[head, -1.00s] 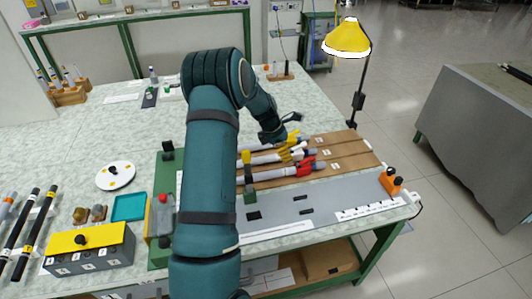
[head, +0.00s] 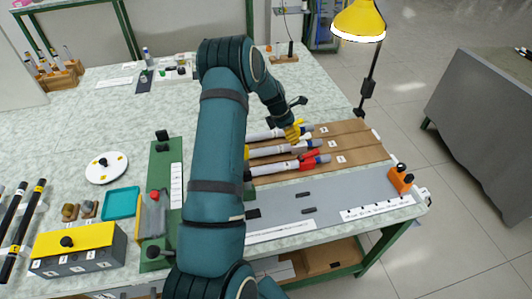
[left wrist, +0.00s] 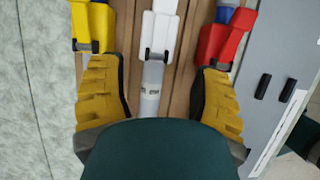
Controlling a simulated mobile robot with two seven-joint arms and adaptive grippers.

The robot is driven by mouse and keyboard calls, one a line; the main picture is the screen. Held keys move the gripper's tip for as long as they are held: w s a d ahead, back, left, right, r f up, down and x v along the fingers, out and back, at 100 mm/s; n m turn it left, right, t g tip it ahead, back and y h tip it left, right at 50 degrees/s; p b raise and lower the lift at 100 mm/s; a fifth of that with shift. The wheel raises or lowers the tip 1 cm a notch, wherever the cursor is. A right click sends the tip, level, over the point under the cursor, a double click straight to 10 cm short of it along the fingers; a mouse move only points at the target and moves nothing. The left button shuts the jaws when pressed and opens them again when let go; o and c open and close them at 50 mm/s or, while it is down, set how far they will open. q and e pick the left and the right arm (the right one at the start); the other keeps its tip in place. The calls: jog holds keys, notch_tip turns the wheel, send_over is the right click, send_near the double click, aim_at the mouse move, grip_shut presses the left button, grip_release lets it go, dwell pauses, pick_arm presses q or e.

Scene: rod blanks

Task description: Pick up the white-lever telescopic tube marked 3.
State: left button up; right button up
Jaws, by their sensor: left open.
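The white-lever tube (left wrist: 152,90) runs lengthwise down the middle of the left wrist view, its white lever (left wrist: 159,30) at the top. My left gripper (left wrist: 160,90) is open, one yellow finger on each side of this tube, with gaps to it. How high the fingers are above the tube is hard to tell. A yellow-lever tube (left wrist: 90,25) lies to its left and a red-lever tube (left wrist: 222,38) to its right. In the head view my left gripper (head: 292,131) is over the tubes, and the white-lever tube (head: 270,151) is partly hidden. Its number is unreadable.
The tubes lie on a brown board (head: 350,140) with small white labels. A lamp (head: 358,22) stands at the back right. A yellow-topped box (head: 75,250) and teal tray (head: 121,203) are left.

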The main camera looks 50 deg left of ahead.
pick_arm(q)
jog(key=shift+a+b+x, duration=0.1)
jog(key=shift+b+x, duration=0.2)
jog(key=shift+x, duration=1.4)
jog(key=shift+a+b+x, duration=0.15)
jog(key=shift+b+x, duration=0.15)
jog(key=shift+x, duration=1.4)
jog(key=shift+s, duration=0.1)
jog(key=c, duration=1.1)
